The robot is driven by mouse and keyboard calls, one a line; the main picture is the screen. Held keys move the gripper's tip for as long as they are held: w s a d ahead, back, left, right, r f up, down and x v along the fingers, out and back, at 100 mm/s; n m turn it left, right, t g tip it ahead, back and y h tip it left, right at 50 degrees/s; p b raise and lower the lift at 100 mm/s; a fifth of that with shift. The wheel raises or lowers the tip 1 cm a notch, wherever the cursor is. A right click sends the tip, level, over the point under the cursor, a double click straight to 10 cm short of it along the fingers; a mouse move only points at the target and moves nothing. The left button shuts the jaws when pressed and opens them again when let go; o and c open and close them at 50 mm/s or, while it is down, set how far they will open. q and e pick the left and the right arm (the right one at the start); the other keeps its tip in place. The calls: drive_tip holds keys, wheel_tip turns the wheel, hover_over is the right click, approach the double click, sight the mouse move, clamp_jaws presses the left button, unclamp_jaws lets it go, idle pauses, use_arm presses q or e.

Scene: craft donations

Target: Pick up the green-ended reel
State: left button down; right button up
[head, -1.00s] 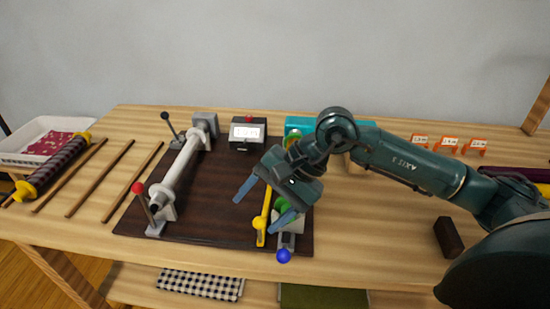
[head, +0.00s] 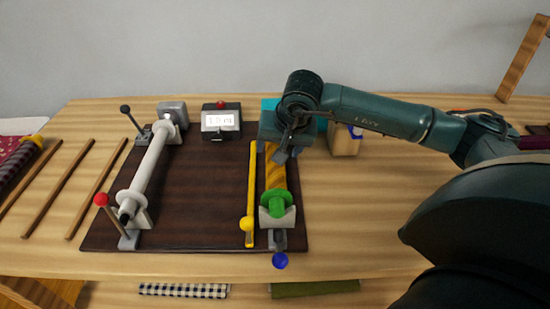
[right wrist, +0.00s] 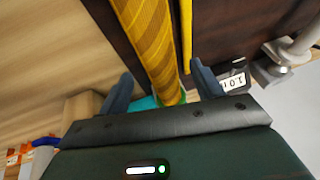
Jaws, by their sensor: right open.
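The green-ended reel (head: 275,172) carries mustard-yellow striped cloth and lies lengthwise at the right side of the dark board. Its near green end (head: 276,201) rests at a grey cradle with a blue knob; its far end is hidden behind my right gripper in the head view. My right gripper (right wrist: 162,86) is open above the far part of the reel. In the right wrist view the reel's cloth (right wrist: 152,45) runs between the two blue fingers, with a gap on each side. Contact is not visible. My left gripper is not in view.
A yellow bar (head: 250,190) with a knob runs close along the reel's left. A grey roller (head: 152,165) stands at the board's left, a display box (head: 221,121) at the back. A wooden block (head: 345,141) stands right of the gripper. The board's middle is clear.

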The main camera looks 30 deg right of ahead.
sight(275, 148)
drive_tip(key=x, duration=0.4)
drive_tip(key=shift+w+f, duration=0.2)
drive_tip(key=shift+f, duration=0.05)
drive_tip(key=shift+c, duration=0.3)
drive_tip(key=shift+r, duration=0.1)
drive_tip(key=c, duration=1.1)
wheel_tip(275, 148, up, 10)
